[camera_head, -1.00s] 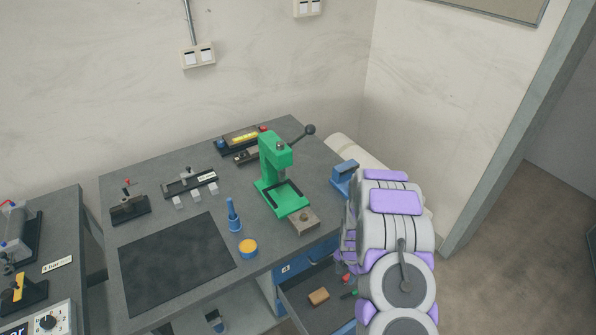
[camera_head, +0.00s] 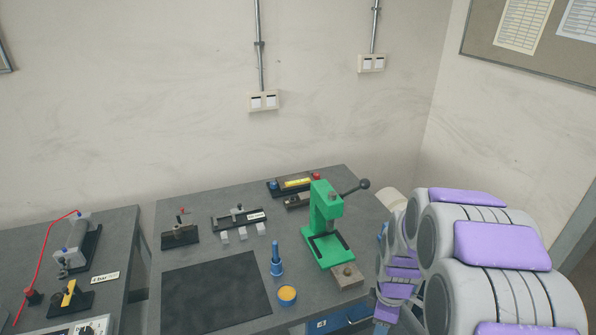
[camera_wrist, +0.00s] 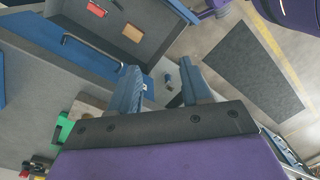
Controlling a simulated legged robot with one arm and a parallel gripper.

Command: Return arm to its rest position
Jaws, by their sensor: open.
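My gripper (camera_wrist: 163,82) shows in the wrist view with its two blue fingers apart and nothing between them. Behind the fingers are a blue drawer front and the grey floor. In the head view my grey and purple arm (camera_head: 465,255) is folded at the lower right, beside the workbench (camera_head: 150,275). The gripper itself is hidden there behind the arm links.
The green press (camera_head: 322,235) stands on the bench just left of my arm. A blue bottle (camera_head: 276,262) and an orange-topped tin (camera_head: 287,294) stand near it. In the wrist view an open drawer (camera_wrist: 165,30) holds a brown block (camera_wrist: 132,33) and a red item (camera_wrist: 97,9).

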